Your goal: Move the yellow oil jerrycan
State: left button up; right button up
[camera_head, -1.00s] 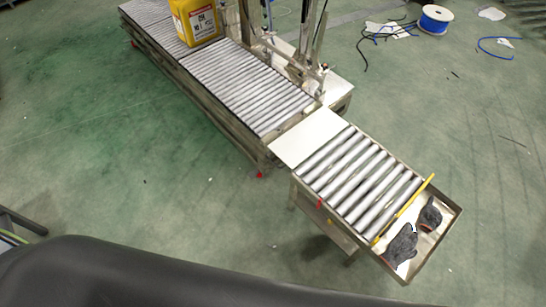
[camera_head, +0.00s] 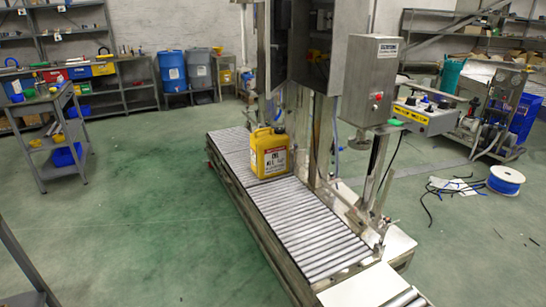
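The yellow oil jerrycan (camera_head: 269,155) stands upright on the roller conveyor (camera_head: 305,226), toward its far half. It has a dark cap, a handle on top and a label with dark print on its front. Nothing is gripping it. Neither of my grippers is in view.
A steel machine frame with a control box (camera_head: 370,80) stands along the conveyor's right side. A tool cart (camera_head: 62,135) is at the left. A cable spool (camera_head: 505,179) lies at the right. The green floor left of the conveyor is clear.

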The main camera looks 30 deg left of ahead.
aim_at(268, 147)
jog(key=u, duration=0.95)
jog(key=i+j+u, duration=0.2)
jog(key=i+u, duration=0.15)
jog(key=i, duration=0.15)
jog(key=i+u, duration=0.4)
jog(key=i, duration=3.55)
jog(key=i+z, duration=0.1)
jog(key=i, duration=0.7)
jog(key=i+j+z, duration=0.1)
jog(key=i, duration=0.7)
jog(key=i+j+z, duration=0.1)
jog(key=z, duration=3.55)
